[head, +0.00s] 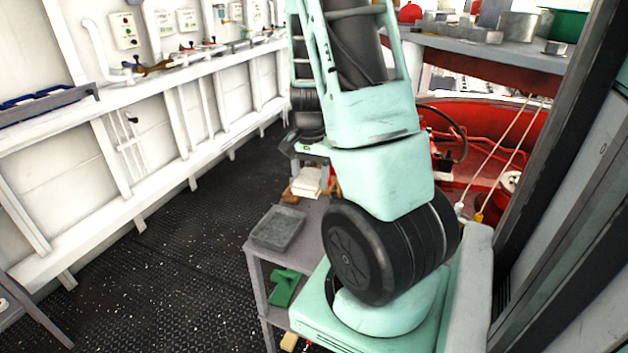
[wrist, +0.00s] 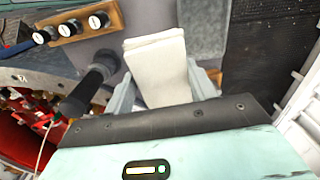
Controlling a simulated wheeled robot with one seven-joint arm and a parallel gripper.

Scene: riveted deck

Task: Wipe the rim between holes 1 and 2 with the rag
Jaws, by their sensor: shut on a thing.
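The rag is a folded white cloth between the two fingers of my gripper (wrist: 164,92) in the wrist view, where its pale surface (wrist: 158,62) shows. My gripper is shut on it. In the head view the rag (head: 308,181) shows low beside my arm, above the grey cart top; the fingers are mostly hidden there. At the left of the wrist view is the edge of a grey metal part (wrist: 45,82) with a small white mark too small to read. I cannot make out holes 1 and 2 or the rim between them.
A wooden block (wrist: 70,32) with black, white-topped pegs and a black cylindrical handle (wrist: 90,86) are left of the rag. A grey tray (head: 278,228) lies on the cart (head: 257,262), above a green object (head: 284,287). Red machinery (head: 490,135) is right; open deck (head: 170,250) left.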

